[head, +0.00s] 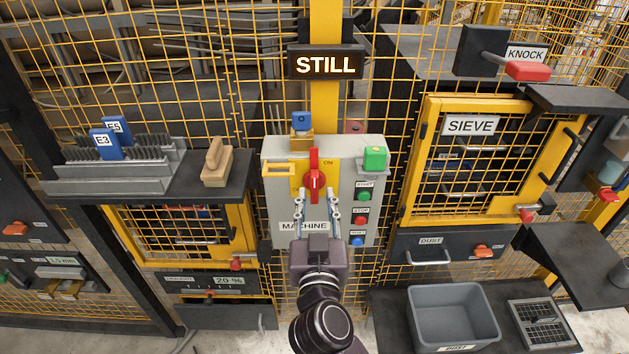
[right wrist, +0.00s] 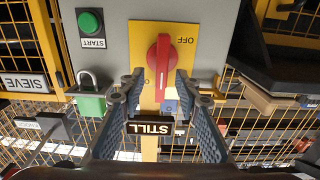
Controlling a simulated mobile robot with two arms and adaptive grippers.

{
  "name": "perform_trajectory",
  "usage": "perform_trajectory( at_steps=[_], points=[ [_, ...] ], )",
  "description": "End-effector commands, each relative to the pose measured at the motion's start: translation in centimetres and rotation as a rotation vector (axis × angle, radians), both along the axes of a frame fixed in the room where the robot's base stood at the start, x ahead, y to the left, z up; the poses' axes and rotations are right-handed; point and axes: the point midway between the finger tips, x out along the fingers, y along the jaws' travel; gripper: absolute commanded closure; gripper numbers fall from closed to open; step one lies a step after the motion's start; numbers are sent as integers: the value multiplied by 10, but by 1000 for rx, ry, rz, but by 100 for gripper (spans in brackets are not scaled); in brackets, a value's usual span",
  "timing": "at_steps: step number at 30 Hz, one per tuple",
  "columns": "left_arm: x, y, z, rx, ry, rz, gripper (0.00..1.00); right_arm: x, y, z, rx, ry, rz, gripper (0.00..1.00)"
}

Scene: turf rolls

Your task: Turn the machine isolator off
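The machine isolator is a red rotary handle (head: 315,176) on a yellow plate on the grey MACHINE box (head: 281,205). The handle stands upright, its upper end beside the ON mark. In the right wrist view the picture is upside down; the red handle (right wrist: 160,66) shows on its yellow plate (right wrist: 139,40) with the OFF mark beside it. My right gripper (head: 316,194) is open in front of the handle's lower part. In the right wrist view its fingertips (right wrist: 157,82) stand on either side of the handle, with gaps visible. I cannot tell whether they touch. My left gripper is out of view.
A green padlock (head: 375,158) sits at the box's upper right, above START, STOP and blue buttons (head: 361,220). A blue object (head: 301,121) stands above the box. A wooden block (head: 216,163) lies on the left shelf. The SIEVE door (head: 470,125) is at right.

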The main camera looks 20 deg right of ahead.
Motion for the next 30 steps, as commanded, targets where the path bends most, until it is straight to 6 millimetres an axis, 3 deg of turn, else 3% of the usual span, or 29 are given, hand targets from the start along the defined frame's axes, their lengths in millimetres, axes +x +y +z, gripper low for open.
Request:
perform_trajectory(
  at_steps=[6, 17, 26, 30],
  points=[
    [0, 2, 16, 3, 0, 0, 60, 29, -8, 2, -1, 0, 0, 70],
    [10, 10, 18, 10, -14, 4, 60, 36, -10, -1, 2, 2, 0, 70],
    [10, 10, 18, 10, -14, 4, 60, 35, -10, -1, 1, 2, 1, 100],
    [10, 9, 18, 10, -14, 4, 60, 35, -10, -1, 1, 2, 1, 100]
  ],
)
